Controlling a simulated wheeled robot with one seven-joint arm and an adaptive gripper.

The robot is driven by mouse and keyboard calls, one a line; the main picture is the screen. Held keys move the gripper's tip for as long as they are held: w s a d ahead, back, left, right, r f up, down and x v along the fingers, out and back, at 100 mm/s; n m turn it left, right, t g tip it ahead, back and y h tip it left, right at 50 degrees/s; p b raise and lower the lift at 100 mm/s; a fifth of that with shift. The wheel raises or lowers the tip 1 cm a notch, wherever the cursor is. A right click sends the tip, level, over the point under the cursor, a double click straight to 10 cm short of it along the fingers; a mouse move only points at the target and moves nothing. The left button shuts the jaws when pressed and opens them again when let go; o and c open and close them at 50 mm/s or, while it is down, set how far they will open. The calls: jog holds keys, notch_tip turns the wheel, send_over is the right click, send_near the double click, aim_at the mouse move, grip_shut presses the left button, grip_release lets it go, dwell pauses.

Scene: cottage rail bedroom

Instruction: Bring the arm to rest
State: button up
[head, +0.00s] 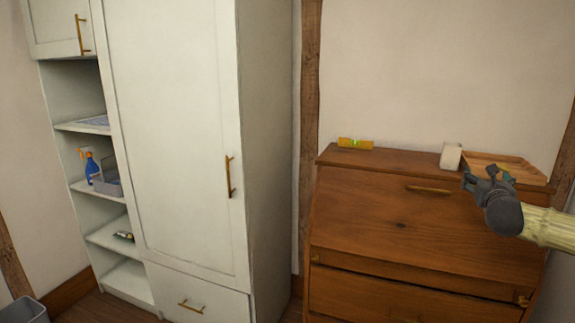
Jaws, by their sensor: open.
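My gripper (481,176) is at the right, in front of the top right part of a wooden bureau (380,215). It is open, with its fingers pointing left and up. My arm comes in from the right edge. Behind the gripper, a wooden tray (512,166) lies on the bureau top, partly hidden by it. A small dark green thing shows by the fingers, too small to make out. A white cup-like object (451,156) stands at the tray's left end. I cannot tell whether the gripper touches anything.
A yellow spirit level (355,143) lies on the bureau's top left. A tall white wardrobe (180,130) stands at the left, with open shelves holding a blue spray bottle (92,167) and a grey caddy (107,185). A grey bin (24,311) is at the bottom left.

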jog(key=w+a+f+n+g+y, duration=0.15)
jog(key=a+f+n+y, duration=0.35)
jog(key=a+f+n, duration=0.9)
jog(key=s+a+f+n+g+y+p, duration=0.15)
jog(key=s+a+f+n, duration=0.3)
jog(key=a+f, duration=0.6)
jog(key=s+a+f+n+g+y, duration=0.3)
jog(key=s+a+f, duration=0.3)
jog(key=a+f, duration=0.5)
jog(key=s+a+f+n+g, duration=0.2)
jog(key=s+f+n+g, duration=0.15)
jog(key=s+f, duration=0.5)
jog(key=s+a+f+n+g, duration=0.25)
jog(key=s+f+n, duration=0.35)
jog(key=s, duration=0.4)
jog(key=s+d+f+n+g, duration=0.1)
jog(key=s+f+n, duration=0.1)
jog(key=s, duration=0.5)
jog(key=s+d+f+n+g+h+p, duration=0.1)
jog(key=s+n, duration=0.3)
jog(key=s, duration=0.4)
jog(key=s+d+f+n+g+h, duration=0.1)
jog(key=s+d+f+n+g, duration=0.1)
jog(key=s, duration=0.6)
jog(key=shift+s+d+f+n+p, duration=0.25)
jog(key=shift+f+n+p, duration=0.05)
jog(key=shift+f+n, duration=0.35)
